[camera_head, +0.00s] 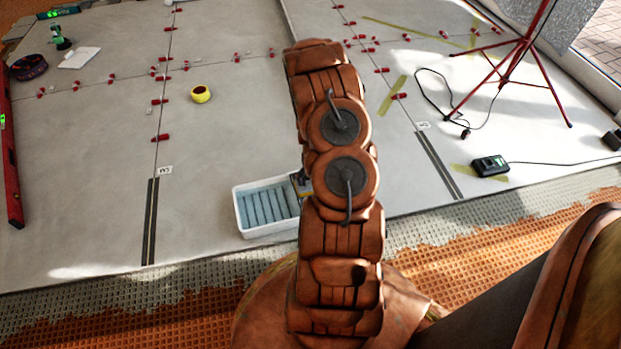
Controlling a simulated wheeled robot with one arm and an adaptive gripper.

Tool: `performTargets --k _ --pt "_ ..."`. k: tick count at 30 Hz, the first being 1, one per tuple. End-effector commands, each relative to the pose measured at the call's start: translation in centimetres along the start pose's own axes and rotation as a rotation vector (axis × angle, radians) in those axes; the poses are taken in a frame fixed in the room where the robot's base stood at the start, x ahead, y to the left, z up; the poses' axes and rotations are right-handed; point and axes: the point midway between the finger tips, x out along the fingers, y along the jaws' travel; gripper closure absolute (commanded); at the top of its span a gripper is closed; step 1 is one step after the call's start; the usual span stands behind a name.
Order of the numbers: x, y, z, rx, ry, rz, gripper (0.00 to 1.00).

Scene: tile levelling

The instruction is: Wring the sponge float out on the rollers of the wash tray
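The wash tray (240,214) is a white, shallow rectangular tray on the pale tiles, just left of my arm. Its inside is blue-grey with several parallel bars or rollers (266,205). My arm hides its right end. A small dark and yellowish piece (301,184) shows at the tray's right end, beside my arm; I cannot tell whether it is part of the sponge float. No other part of the float can be made out. My gripper is hidden behind my arm, so its fingers do not show.
Red levelling clips (158,138) line the tile joints. A yellow roll (201,94) lies left of centre. A red tripod (515,62) and a black charger-like box (490,166) with a cable stand right. A red level (10,165) lies far left.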

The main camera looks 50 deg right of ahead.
Motion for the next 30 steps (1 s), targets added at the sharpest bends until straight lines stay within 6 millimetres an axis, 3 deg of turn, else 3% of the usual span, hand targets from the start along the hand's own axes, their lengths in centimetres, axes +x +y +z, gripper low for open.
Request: performTargets --k 30 --pt "0.0 -3.2 0.1 0.0 -0.001 -0.001 0.63"
